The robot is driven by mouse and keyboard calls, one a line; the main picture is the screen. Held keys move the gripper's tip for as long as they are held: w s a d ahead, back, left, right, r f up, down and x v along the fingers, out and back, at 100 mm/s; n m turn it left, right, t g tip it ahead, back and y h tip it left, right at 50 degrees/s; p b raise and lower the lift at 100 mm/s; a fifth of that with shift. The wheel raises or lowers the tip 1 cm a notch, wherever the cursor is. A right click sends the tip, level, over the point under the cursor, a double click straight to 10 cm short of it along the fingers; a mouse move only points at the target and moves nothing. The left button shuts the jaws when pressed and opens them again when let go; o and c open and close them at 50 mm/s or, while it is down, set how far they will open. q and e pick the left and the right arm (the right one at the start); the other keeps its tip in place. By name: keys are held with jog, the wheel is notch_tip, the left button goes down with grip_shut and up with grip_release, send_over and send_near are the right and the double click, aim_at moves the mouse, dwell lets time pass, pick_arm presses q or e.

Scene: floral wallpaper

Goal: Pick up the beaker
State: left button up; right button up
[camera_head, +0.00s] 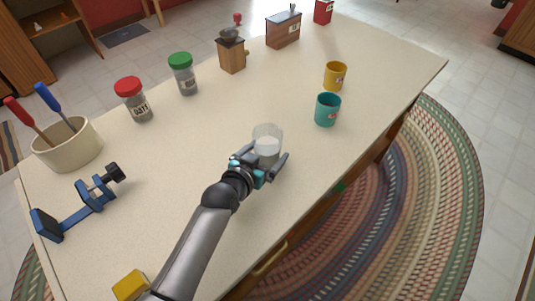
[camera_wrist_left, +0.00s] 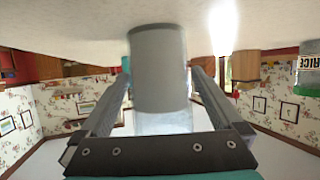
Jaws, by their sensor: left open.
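The clear beaker (camera_head: 267,138) stands on the pale tabletop near its middle, with something whitish inside its lower part. My left gripper (camera_head: 261,158) is low at the near side of the beaker, its fingers spread apart. In the left wrist view, which is upside down, the beaker (camera_wrist_left: 158,75) fills the space between the two open fingers. A narrow gap shows on the right side; on the left I cannot tell whether the finger touches it. The beaker's lower near side is partly hidden by the gripper in the head view. My right gripper is not in view.
A teal mug (camera_head: 327,110) and a yellow mug (camera_head: 335,76) stand right of the beaker. Jars with red (camera_head: 129,87) and green (camera_head: 181,60) lids stand behind left. A blue clamp-like tool (camera_head: 82,203) and a cream crock (camera_head: 68,147) are at left. Tabletop around the beaker is clear.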

pick_arm(q)
jog(key=shift+w+d+f, duration=0.1)
jog(key=shift+w+d, duration=0.05)
jog(key=shift+w, duration=0.15)
jog(key=c, duration=1.6)
